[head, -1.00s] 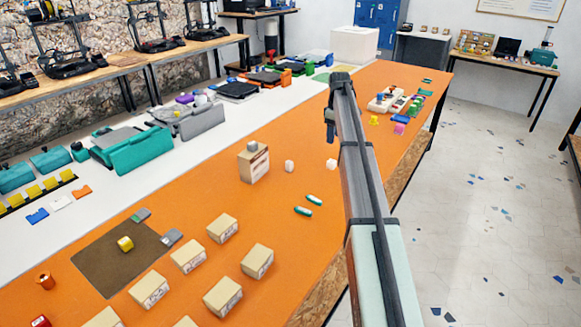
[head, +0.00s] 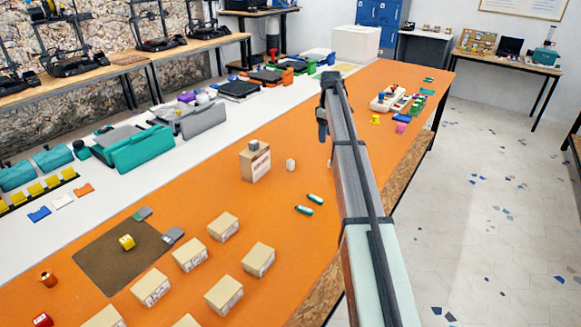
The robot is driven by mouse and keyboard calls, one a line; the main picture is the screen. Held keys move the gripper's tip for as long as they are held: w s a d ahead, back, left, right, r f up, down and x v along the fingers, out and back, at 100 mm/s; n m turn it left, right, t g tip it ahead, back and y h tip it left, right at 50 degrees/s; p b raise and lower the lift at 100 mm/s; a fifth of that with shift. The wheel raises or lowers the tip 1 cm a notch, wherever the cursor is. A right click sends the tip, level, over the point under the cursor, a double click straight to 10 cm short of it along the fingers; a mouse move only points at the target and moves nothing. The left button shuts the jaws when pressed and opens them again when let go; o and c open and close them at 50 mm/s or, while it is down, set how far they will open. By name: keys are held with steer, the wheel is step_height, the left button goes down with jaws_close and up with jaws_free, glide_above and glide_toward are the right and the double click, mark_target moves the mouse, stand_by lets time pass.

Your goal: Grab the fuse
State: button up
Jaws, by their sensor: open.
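I cannot tell for certain which thing is the fuse. Two small green cylinders with pale ends, one at the upper right (head: 315,199) and one at the lower left (head: 303,210), lie close together on the orange table (head: 215,195); they are fuse-like in shape. A small white block (head: 291,165) stands behind them. My gripper (head: 323,138) points down above the table, behind these things and to their right. It is open, with nothing seen in it; its fingertips are small and dark here.
A tan box (head: 254,165) stands left of the white block. Several smaller cartons (head: 223,227) fill the front. A brown mat (head: 105,262) bears a yellow cube (head: 127,242). A white tray (head: 380,103) and coloured pieces lie far right. Bare orange table lies around the cylinders.

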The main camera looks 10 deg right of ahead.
mark_target(291, 160)
steer(key=w+a+n, duration=0.3)
steer(key=a+n, duration=1)
steer(key=n, duration=0.2)
steer(key=f, duration=0.9)
steer(key=shift+s+d, duration=0.1)
steer(key=shift+s, duration=0.15)
steer(key=shift+s+a+f, duration=0.1)
steer(key=shift+a+f, duration=0.05)
steer(key=shift+f, duration=1.15)
steer(key=shift+s+a+f, duration=0.1)
steer(key=shift+a+f, duration=0.05)
steer(key=shift+f, duration=1.15)
steer(key=shift+c, duration=0.2)
steer(key=c, duration=1)
